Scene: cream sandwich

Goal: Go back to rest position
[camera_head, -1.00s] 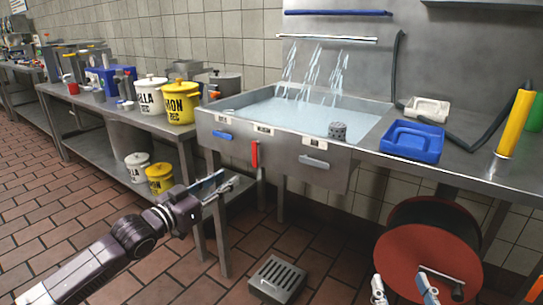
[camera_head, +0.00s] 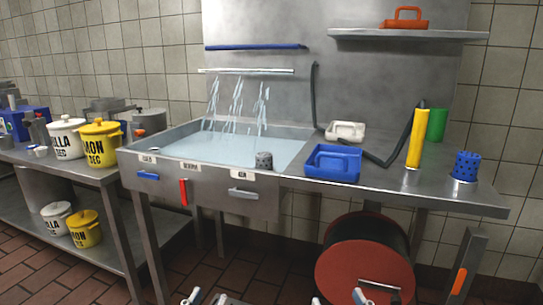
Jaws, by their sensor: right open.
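My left gripper (camera_head: 207,298) shows only as fingertips at the bottom edge of the head view, left of the middle. My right gripper (camera_head: 338,298) shows at the bottom edge, right of the middle. Its two fingertips are apart with nothing seen between them. Both grippers are low in the view, in front of the sink counter (camera_head: 455,195).
The sink (camera_head: 188,130) has water streams above it. A blue tray (camera_head: 334,178), yellow cylinder (camera_head: 416,138) and blue perforated cup (camera_head: 466,166) stand on the counter. A red reel (camera_head: 362,272) is under it. White (camera_head: 66,142) and yellow (camera_head: 100,148) pots stand left. Floor (camera_head: 95,290) shows below.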

